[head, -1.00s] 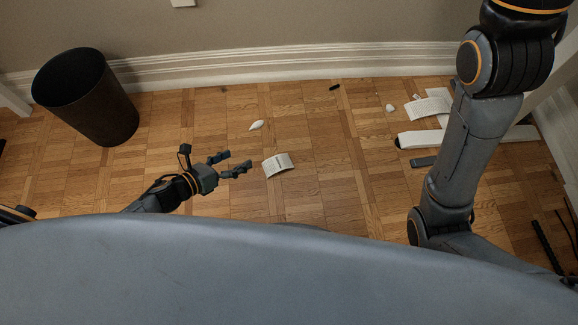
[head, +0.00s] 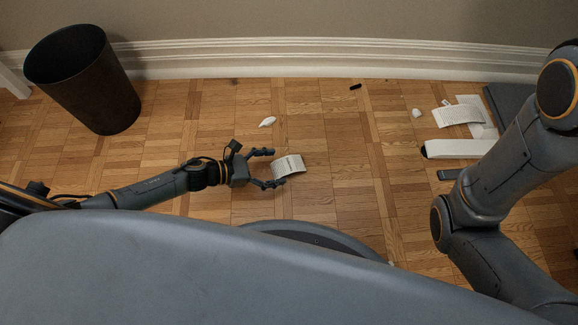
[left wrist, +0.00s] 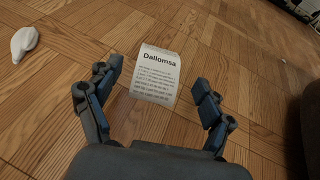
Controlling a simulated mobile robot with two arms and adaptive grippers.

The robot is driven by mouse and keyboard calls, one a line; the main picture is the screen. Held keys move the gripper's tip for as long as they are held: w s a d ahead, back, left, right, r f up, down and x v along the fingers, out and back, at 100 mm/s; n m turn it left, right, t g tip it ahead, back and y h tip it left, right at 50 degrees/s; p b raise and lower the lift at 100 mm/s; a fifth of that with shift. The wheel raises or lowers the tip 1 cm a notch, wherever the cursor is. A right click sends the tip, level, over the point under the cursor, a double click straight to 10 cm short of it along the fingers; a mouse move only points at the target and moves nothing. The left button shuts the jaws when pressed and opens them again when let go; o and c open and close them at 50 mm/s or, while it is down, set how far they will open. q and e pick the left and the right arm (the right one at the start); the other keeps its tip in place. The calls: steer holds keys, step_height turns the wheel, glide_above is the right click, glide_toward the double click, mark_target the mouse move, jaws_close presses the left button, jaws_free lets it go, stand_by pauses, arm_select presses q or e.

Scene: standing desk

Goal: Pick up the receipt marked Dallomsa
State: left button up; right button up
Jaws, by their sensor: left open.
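The receipt marked Dallomsa (left wrist: 158,76) is a small white, slightly curled slip lying on the wooden floor; its heading reads clearly in the left wrist view. It also shows in the head view (head: 289,165). My left gripper (head: 272,168) is open and empty, low over the floor. Its fingertips (left wrist: 153,82) are on either side of the receipt's lower part, with gaps on both sides. I cannot tell whether they touch the floor. My right arm shows at the right of the head view, but its gripper is out of view.
A crumpled white piece (head: 267,122) lies beyond the gripper. A dark waste bin (head: 84,82) stands at back left. More papers (head: 459,112) and a white desk foot (head: 458,149) are at right. A small black object (head: 355,87) lies near the baseboard. Floor around the receipt is clear.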

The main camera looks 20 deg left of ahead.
mark_target(288, 165)
arm_select(q)
steer(key=b+x, duration=0.2)
steer(key=x, duration=0.1)
steer(key=shift+w+d+f+b, duration=0.2)
steer(key=shift+w+d+b, duration=0.05)
steer(key=shift+b, duration=0.15)
steer(key=shift+w+d+f, duration=0.15)
steer(key=shift+w+d, duration=0.15)
steer(key=shift+d, duration=0.15)
steer(key=shift+c, duration=0.4)
steer(key=c, duration=0.7)
